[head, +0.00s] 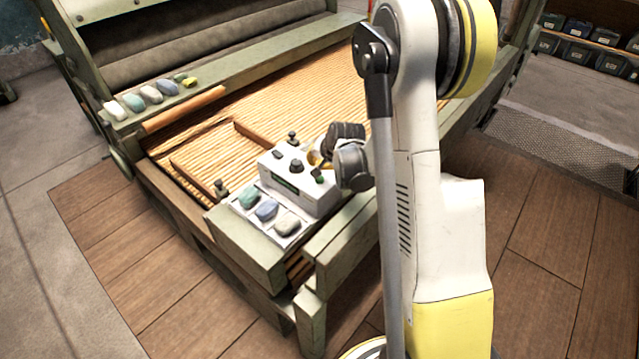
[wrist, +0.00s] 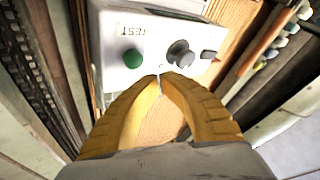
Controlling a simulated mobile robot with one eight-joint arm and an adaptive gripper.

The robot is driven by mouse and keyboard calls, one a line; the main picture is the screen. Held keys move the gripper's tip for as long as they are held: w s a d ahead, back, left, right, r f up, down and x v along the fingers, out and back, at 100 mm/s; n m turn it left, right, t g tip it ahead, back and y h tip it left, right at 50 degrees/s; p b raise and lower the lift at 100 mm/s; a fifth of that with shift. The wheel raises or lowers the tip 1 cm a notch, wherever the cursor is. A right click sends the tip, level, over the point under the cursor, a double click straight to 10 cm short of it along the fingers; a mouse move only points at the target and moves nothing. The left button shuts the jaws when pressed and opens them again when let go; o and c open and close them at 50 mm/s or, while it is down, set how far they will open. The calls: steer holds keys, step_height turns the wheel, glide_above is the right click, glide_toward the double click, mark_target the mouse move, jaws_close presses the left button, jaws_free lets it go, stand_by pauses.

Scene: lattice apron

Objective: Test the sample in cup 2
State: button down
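A pale tester box (head: 289,190) stands on the near corner of the loom frame. Its top, marked TEST in the wrist view (wrist: 111,45), bears a green button (wrist: 133,57), a dark round knob (wrist: 181,53) and a small dark button (wrist: 208,54). In front of the box a tray holds a green lump (head: 247,198), a blue lump (head: 267,210) and a grey-white lump (head: 286,226). I cannot read any cup number. My gripper (wrist: 160,80) has its yellow fingers together at the tips, with nothing visible held. The tips are close to the box's edge, between green button and knob; contact is unclear.
Several coloured lumps (head: 151,94) lie in a row on the loom's far left beam. Stretched tan threads (head: 300,100) and wooden bars (head: 265,136) lie behind the box. A small dark post (head: 220,188) stands left of it. Wooden floor (head: 150,280) is clear at the front left.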

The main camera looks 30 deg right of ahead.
steer(key=shift+f+b, duration=0.55)
steer(key=shift+f, duration=0.55)
stand_by(0.6)
steer(key=shift+f+b, duration=0.4)
steer(key=shift+b, duration=0.05)
steer(key=shift+f+b, duration=0.5)
stand_by(0.5)
stand_by(0.4)
steer(key=shift+r+p, duration=0.6)
steer(key=shift+r, duration=0.35)
steer(key=shift+r, duration=0.1)
steer(key=shift+r+p, duration=1.65)
steer(key=shift+r, duration=0.8)
